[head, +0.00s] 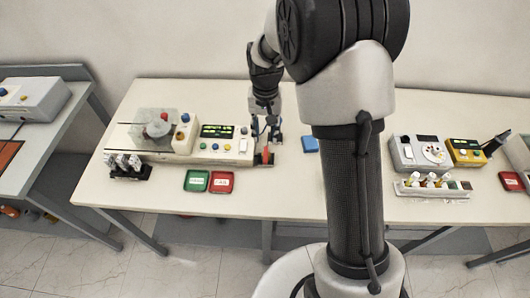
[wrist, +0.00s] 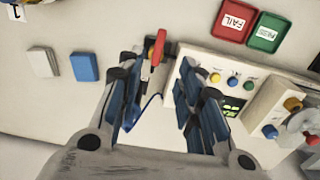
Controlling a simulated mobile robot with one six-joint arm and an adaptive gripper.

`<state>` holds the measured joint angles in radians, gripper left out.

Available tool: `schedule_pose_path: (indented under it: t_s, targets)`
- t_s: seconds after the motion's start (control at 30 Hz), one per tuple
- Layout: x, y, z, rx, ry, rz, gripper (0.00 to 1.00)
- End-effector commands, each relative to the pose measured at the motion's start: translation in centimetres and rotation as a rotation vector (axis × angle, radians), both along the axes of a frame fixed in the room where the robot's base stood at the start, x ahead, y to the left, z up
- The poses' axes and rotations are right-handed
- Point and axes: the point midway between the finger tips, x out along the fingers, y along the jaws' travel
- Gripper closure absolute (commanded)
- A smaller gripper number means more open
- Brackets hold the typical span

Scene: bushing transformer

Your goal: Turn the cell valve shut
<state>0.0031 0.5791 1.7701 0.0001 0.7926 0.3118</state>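The cell valve has a red handle (head: 266,156) at the right end of the beige instrument panel. In the wrist view the red handle (wrist: 159,47) stands upright in the picture, just beyond my left fingertip and nearer to it than to the right one. My gripper (head: 267,134) hangs over the table just above and behind the valve. I cannot tell whether a finger touches the handle. The valve's body is mostly hidden.
The panel (head: 205,157) carries buttons and a green display. A green tray (head: 197,181) and a red FAIL tray (head: 221,182) lie in front of it. A blue block (head: 310,144) lies to the right. My arm hides the table's middle.

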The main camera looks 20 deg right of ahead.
Motion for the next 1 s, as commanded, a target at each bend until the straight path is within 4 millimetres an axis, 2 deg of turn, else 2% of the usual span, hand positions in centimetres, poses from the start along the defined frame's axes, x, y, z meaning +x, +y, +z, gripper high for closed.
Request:
schedule_pose_path:
  t_s: [0.03,0.3,0.5,0.7,1.0]
  targets:
    - [-0.1,0.0,-1.5,0.001,0.005,0.0,0.67]
    - [-0.1,0.0,-7.3,0.0,0.004,0.001,0.67]
    - [-0.1,0.0,-10.4,0.0,0.002,0.001,0.67]
    - [0.0,0.0,-11.8,0.0,0.0,0.001,0.67]
    - [0.0,0.0,-11.9,0.0,0.0,0.001,0.67]
